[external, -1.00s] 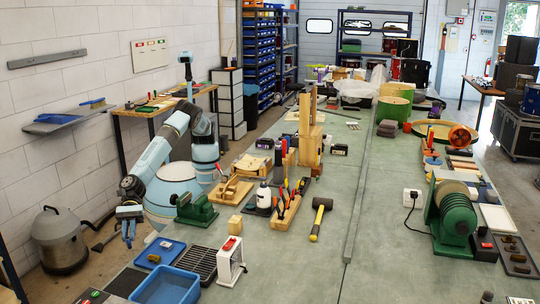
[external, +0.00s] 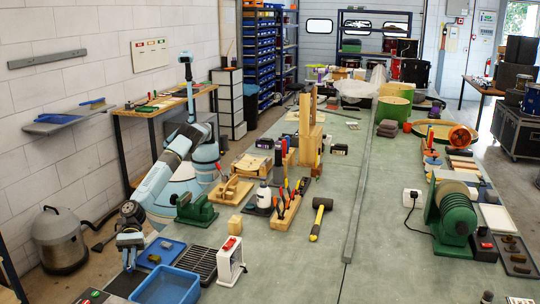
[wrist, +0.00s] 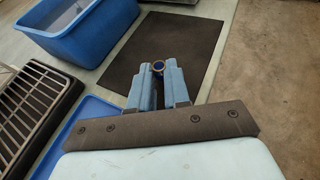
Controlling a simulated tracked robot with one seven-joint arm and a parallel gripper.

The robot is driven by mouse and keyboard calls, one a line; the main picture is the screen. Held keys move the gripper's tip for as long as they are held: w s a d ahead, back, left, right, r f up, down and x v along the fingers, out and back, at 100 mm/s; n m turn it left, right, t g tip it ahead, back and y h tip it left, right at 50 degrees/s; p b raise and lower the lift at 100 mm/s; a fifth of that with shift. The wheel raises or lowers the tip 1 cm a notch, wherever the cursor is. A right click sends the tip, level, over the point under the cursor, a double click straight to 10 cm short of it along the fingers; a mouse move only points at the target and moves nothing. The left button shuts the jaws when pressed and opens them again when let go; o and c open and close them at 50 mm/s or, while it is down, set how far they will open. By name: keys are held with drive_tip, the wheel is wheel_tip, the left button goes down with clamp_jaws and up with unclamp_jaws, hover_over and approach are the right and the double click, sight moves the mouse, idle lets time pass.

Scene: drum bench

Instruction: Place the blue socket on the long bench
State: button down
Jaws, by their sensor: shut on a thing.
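The blue socket (wrist: 158,67) is a small ring-ended piece with a blue rim, held between my fingertips in the wrist view. My gripper (wrist: 158,75) is shut on it. In the external view my gripper (external: 129,263) points down at the lower left, by the near left edge of the long bench (external: 300,262). The socket cannot be made out there. In the wrist view the socket shows against the near edge of a black mat (wrist: 165,40) on the bench. I cannot tell its height above the surface.
A blue bin (external: 166,286) stands right of my gripper, with a flat blue tray (external: 174,248) behind it. A black grate (external: 198,262) and a white red-topped device (external: 230,262) are farther right. The bare floor (wrist: 270,60) lies beyond the bench edge.

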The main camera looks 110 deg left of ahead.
drive_tip(key=c, duration=1.1)
unclamp_jaws()
drive_tip(key=shift+f, duration=0.1)
drive_tip(key=shift+r, duration=0.2)
drive_tip(key=shift+s+a+r, duration=0.25)
drive_tip(key=shift+s+a, duration=0.15)
drive_tip(key=shift+a, duration=0.1)
drive_tip(key=v, duration=1)
drive_tip(key=shift+a, duration=0.3)
